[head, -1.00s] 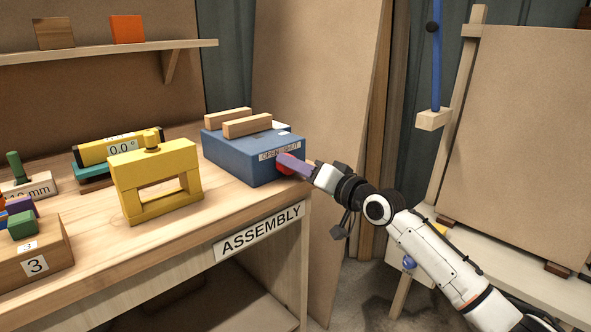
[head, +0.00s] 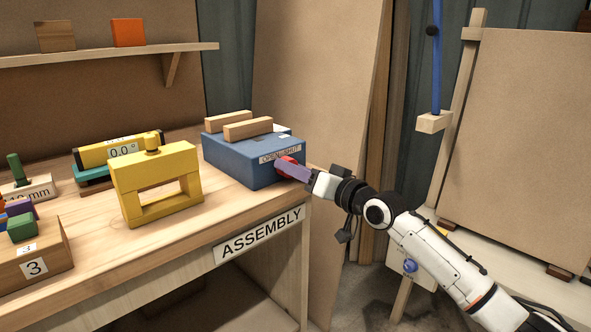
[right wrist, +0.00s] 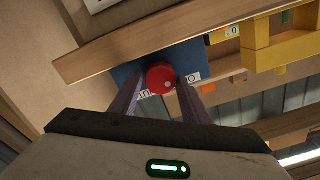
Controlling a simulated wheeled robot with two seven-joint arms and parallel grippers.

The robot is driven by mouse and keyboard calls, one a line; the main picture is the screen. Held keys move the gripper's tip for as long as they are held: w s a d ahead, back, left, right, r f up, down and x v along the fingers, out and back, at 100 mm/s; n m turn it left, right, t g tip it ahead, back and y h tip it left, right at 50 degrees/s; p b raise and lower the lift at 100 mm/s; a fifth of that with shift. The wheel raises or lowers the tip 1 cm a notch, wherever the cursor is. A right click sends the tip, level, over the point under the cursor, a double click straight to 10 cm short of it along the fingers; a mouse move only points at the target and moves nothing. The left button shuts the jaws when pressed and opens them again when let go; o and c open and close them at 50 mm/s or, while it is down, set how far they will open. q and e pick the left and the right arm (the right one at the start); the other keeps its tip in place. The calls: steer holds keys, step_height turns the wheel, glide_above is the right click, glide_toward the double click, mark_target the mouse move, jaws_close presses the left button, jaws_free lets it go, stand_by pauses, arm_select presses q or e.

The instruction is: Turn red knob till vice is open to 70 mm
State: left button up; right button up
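The blue vice (head: 240,160) stands at the right end of the bench, with two pale wooden jaws (head: 247,128) on top and a narrow gap between them. Its front label appears to read OPEN and SHUT. The red knob (head: 287,161) is on its right front; it also shows in the right wrist view (right wrist: 160,77), with a pale dot on its face. My right gripper (head: 291,168) is at the knob. In the right wrist view its purple fingers (right wrist: 160,80) lie either side of the knob; firm contact is unclear. My left gripper is out of view.
A yellow frame-shaped block (head: 158,185) stands left of the vice. Behind it is a yellow level-like gauge (head: 122,150) reading 0.0°. A wooden block marked 3 (head: 35,262) is at the left. The bench front carries an ASSEMBLY sign (head: 260,233). A leaning board (head: 310,100) stands behind the vice.

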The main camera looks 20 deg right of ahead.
steer(key=shift+o, duration=1)
steer(key=p+v, duration=0.1)
steer(key=v, duration=0.9)
steer(key=shift+s, duration=0.2)
